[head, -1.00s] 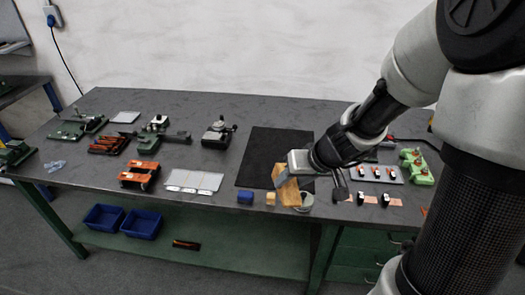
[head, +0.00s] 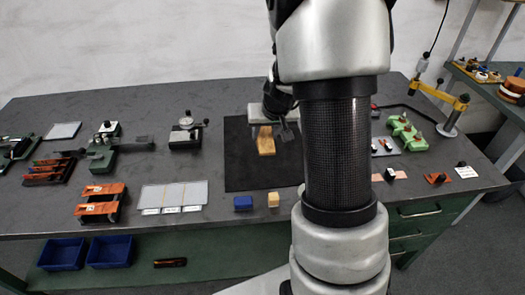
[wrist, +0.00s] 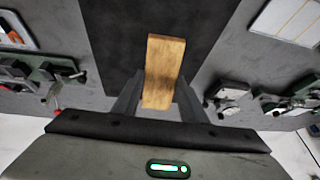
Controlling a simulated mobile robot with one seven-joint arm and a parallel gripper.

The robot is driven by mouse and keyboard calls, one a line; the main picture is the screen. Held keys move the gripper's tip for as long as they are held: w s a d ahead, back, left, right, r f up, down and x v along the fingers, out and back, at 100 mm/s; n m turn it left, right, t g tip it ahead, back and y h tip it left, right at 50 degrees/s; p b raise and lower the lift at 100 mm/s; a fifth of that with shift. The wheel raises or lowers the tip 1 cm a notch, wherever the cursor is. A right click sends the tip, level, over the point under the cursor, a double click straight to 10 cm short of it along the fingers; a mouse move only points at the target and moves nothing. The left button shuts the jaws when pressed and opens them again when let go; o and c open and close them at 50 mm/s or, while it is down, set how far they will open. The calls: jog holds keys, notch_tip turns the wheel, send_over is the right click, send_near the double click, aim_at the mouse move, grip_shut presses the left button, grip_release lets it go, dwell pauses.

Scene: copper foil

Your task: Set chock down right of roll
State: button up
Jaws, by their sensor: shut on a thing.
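A light-brown wooden block, which I take to be the chock (head: 265,143), is held by my gripper (head: 268,126) over the black mat. In the wrist view the wooden chock (wrist: 164,65) stands up between the two fingers of my gripper (wrist: 160,98), with its far end reaching past them. My gripper is shut on it. A copper-brown round thing with a dark band, likely the roll (head: 512,92), is on the separate bench at the far right, partly cut off by the picture edge.
The black mat (head: 238,172) lies on the grey workbench (head: 225,210). A yellow-armed stand (head: 450,115) and green fixture (head: 407,132) are at right. My arm hides the bench's middle.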

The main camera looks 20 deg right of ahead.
jog(key=f, duration=0.2)
jog(key=d+f+b, duration=0.1)
jog(key=f, duration=0.1)
jog(key=f+b, duration=0.1)
jog(key=f, duration=0.1)
jog(key=shift+w+d+f, duration=0.15)
jog(key=shift+w+d, duration=0.1)
jog(key=shift+d, duration=0.05)
jog(key=shift+f+b, duration=1.1)
jog(key=shift+f, duration=0.85)
jog(key=shift+f, duration=0.2)
jog(key=o, duration=1.4)
jog(key=shift+r, duration=0.1)
jog(key=shift+c, duration=0.2)
